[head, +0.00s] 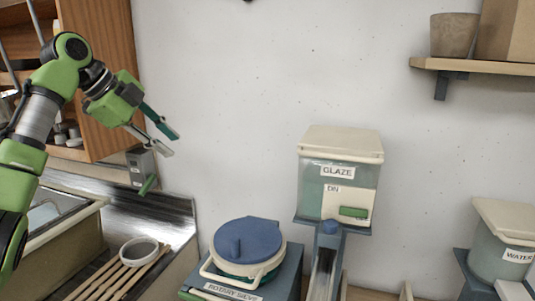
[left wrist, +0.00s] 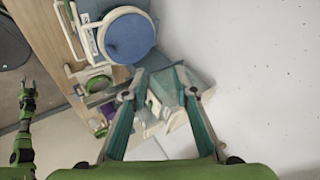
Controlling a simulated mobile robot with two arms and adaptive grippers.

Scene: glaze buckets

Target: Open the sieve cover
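The sieve cover (head: 250,236) is a round blue lid lying flat on the rotary sieve (head: 232,291), a unit with a cream ring handle and a label. In the left wrist view the blue cover (left wrist: 130,38) is at the top, beyond my fingers. My left gripper (head: 172,145) is open and empty, in the air up and left of the sieve, well apart from it. Its two fingers (left wrist: 158,82) stand apart in the left wrist view. My right gripper (left wrist: 28,86) shows small at the left of that view, its fingertips seemingly apart.
A glaze bucket (head: 329,187) stands on a stand right of the sieve. A water bucket (head: 500,259) is at far right. A small bowl (head: 139,250) sits on wooden slats over the sink at left. A wooden cabinet (head: 105,50) is behind my left arm. The wall space between is clear.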

